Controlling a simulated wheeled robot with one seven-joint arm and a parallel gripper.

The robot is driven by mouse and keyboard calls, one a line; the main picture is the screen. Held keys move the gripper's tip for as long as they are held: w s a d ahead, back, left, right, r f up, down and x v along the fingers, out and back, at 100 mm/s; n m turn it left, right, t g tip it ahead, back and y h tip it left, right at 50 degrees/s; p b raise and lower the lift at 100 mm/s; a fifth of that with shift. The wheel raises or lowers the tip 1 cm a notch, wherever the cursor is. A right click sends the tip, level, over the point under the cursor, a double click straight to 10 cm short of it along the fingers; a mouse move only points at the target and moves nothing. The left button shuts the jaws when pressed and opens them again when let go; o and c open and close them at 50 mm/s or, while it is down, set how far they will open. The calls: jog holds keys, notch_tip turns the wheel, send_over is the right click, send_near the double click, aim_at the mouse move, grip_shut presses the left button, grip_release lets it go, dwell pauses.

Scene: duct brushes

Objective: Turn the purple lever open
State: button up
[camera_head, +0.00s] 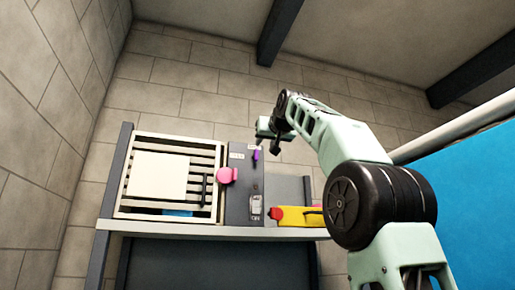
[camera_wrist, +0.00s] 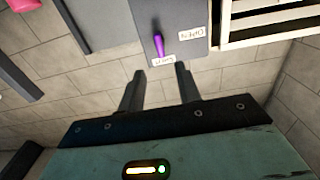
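The purple lever (camera_head: 256,155) is on a dark grey panel (camera_head: 238,205), near its top. In the wrist view the lever (camera_wrist: 158,43) points at the nearer of two white labels, which seems to read SHUT upside down (camera_wrist: 163,61). The other label, seemingly OPEN (camera_wrist: 191,34), is off to one side. My gripper (camera_head: 267,129) is up by the lever in the head view. In the wrist view my gripper (camera_wrist: 158,70) has its two fingers apart with nothing between them. The lever lies beyond the fingertips, roughly in line with the gap, and not touching.
A slatted cream frame (camera_head: 125,190) with a pale sheet (camera_head: 158,175) stands left of the panel. A pink knob (camera_head: 227,175) sits between them. A yellow box with a red end (camera_head: 300,216) lies at right on the grey bench (camera_head: 200,230). A tiled wall (camera_head: 190,105) is behind.

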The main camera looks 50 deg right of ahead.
aim_at(257, 153)
jog(key=shift+p+x, duration=1.8)
jog(key=shift+x, duration=2.75)
grip_shut()
